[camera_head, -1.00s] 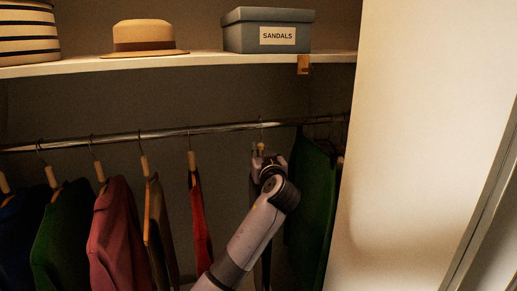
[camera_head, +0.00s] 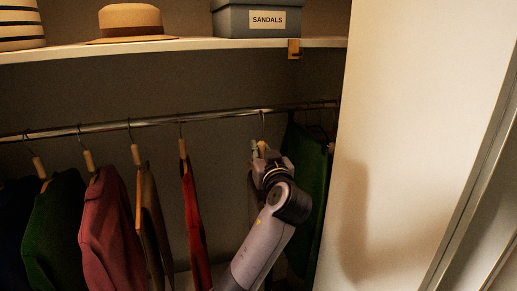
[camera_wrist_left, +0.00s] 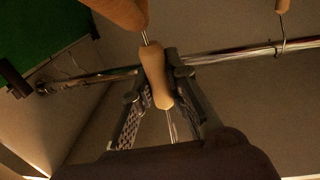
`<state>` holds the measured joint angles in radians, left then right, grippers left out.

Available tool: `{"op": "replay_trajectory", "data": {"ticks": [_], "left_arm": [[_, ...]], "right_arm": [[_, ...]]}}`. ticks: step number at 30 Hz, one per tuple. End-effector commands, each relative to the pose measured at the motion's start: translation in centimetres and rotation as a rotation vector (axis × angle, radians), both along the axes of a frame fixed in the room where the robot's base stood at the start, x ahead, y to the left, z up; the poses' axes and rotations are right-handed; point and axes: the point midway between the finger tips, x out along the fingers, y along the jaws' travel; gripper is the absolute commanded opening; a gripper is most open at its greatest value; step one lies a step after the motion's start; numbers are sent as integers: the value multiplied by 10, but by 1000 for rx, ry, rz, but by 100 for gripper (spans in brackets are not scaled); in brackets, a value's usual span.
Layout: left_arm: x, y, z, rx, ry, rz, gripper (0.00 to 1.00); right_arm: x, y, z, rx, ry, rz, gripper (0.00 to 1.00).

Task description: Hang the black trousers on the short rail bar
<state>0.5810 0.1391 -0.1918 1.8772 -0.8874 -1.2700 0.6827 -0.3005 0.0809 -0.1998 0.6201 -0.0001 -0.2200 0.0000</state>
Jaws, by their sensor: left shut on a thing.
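My left gripper (camera_head: 260,150) is just below the rail bar (camera_head: 215,116) near its right end. In the left wrist view the gripper (camera_wrist_left: 157,85) is shut on the wooden neck of a hanger (camera_wrist_left: 154,70), one finger on each side. The hanger's metal hook (camera_head: 263,118) rises to the rail; I cannot tell whether it bears on it. The rail also shows in the left wrist view (camera_wrist_left: 235,56). The black trousers cannot be made out clearly; my arm and the dark shade hide that area. My right gripper is out of view.
A red garment (camera_head: 194,215) hangs left of my arm, with several jackets further left. A green garment (camera_head: 308,190) hangs close on the right, near the pale wall panel (camera_head: 415,150). A shelf (camera_head: 190,45) with a hat (camera_head: 130,20) and a SANDALS box (camera_head: 256,20) is above.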

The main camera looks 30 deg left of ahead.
Motion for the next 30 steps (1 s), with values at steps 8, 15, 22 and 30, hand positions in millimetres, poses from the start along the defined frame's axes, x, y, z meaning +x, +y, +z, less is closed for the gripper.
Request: {"op": "replay_trajectory", "data": {"ticks": [8,15,22,30], "left_arm": [[-16,-19,1,1,-5,-2,0],[-29,-34,2,0,-6,-1,0],[-42,-49,1,-1,-6,-2,0],[-54,-63,2,1,-5,-1,0]], "right_arm": [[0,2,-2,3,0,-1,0],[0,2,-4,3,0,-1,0],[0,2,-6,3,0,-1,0],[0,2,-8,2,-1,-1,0]]}}
